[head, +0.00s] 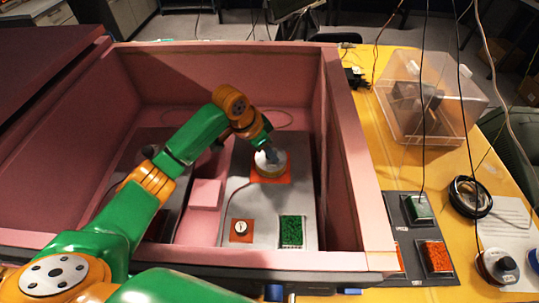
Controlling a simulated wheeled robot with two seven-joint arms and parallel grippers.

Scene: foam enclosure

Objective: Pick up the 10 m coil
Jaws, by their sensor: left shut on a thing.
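A pale round drum-like thing (271,168), which may be the 10 m coil, stands on an orange square (271,179) inside the pink foam enclosure. No label can be read on it. My left gripper (270,155) reaches down from the upper left and is shut on the top of this drum. The fingertips are small and partly hidden by the wrist. I cannot tell whether the drum touches the square or is lifted. A black cable coil (470,197) lies on the yellow table outside, to the right. My right gripper does not show.
Pink foam walls (357,170) surround the work area. On its grey floor are a small dial (241,229) and a green block (291,231). A clear plastic box (425,95) stands outside on the yellow table, with a panel (418,240) and a knob device (497,266) nearer.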

